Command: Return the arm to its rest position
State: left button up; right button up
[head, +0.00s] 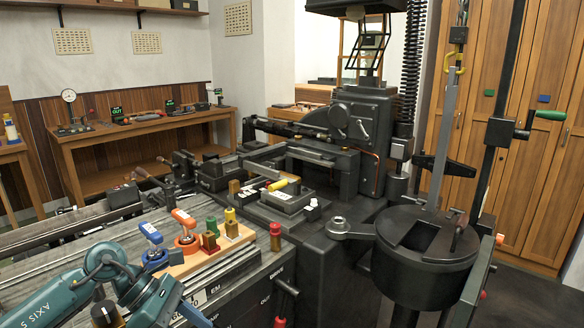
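My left arm (113,275), teal and marked AXIS 5, comes in at the lower left and bends down to the bottom edge. My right arm and gripper are not in view. The dark type caster (362,125) fills the middle. At its right stands a round black pot (425,262) with a tall grey rod (445,140) rising above it. A long black lever (500,105) with a green handle (549,115) stands tilted right of the pot.
A wooden board (205,259) with blue, orange, green and yellow-topped pieces lies near my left arm. A red-capped piece (276,236) stands right of it. A wooden bench (145,130) lines the back left, and wooden cabinets (540,190) stand at the right.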

pick_arm(q)
jog(key=s+d+r+n+t+h, duration=0.1)
jog(key=s+d+n+t+h, duration=0.1)
jog(key=d+n+h, duration=0.35)
jog(key=s+d+r+n+t+h, duration=0.2)
jog(key=d+n+t+h, duration=0.1)
jog(key=d+n+h, duration=0.3)
jog(key=a+f+n+t+y, duration=0.25)
jog(key=n+t+y, duration=0.3)
jog(key=n, duration=0.55)
jog(key=a+f+n+t+y, duration=0.1)
jog(key=f+n+t+y, duration=0.4)
jog(key=n, duration=0.7)
jog(key=s+a+f+n+g+y, duration=0.3)
jog(key=s+f+n+y, duration=0.3)
jog(key=s+f+n, duration=0.5)
notch_tip(320, 180, down, 4)
jog(key=n+g+p, duration=0.1)
jog(key=n, duration=0.2)
jog(key=shift+s+a+r, duration=0.15)
jog(key=shift+a+r, duration=0.05)
jog(key=shift+r, duration=0.05)
